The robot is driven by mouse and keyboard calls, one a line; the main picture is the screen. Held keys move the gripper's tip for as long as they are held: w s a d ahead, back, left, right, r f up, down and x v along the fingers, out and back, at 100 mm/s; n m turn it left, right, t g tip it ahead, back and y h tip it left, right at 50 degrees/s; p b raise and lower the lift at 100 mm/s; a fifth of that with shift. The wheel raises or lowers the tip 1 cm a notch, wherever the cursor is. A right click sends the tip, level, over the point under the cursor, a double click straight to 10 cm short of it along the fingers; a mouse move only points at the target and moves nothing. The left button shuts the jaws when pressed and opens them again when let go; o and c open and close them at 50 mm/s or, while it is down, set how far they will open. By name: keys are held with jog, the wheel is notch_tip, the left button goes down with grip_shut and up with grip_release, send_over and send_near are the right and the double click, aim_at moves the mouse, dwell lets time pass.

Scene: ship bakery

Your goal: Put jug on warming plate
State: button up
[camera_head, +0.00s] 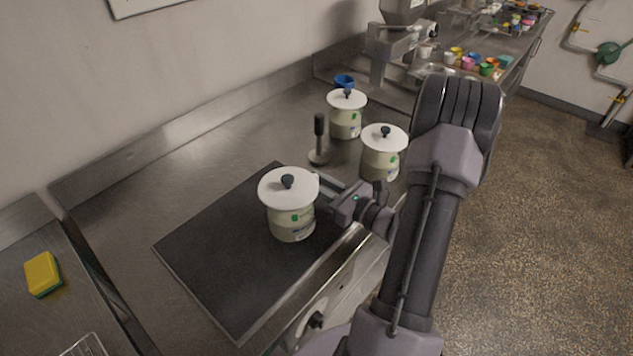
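A cream jug (291,222) with a white lid and dark knob is upright over the right part of the dark, flat warming plate (210,255). Its base appears to be on the plate, but I cannot tell for sure whether it touches. My gripper (326,187) comes in from the right, its fingers at the jug's right side just below the lid. The jug hides part of the fingers, so I cannot tell whether they are shut on a handle or open around it. Two similar lidded jugs stand behind, one at the back (345,122) and one nearer my arm (381,162).
A dark-handled tamper (319,140) stands on the steel counter (215,160) behind the plate. A blue cup (344,81) is farther back. A yellow sponge (42,273) lies at left. A control knob (316,320) is on the front panel. The plate's left part is clear.

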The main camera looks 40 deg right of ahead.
jog(key=shift+o, duration=0.4)
jog(key=shift+r, duration=0.1)
jog(key=shift+s+r, duration=0.1)
jog(key=shift+r, duration=0.05)
jog(key=s+d+p, duration=0.1)
jog(key=s+p, duration=0.1)
jog(key=s, duration=0.9)
jog(key=shift+s, duration=0.4)
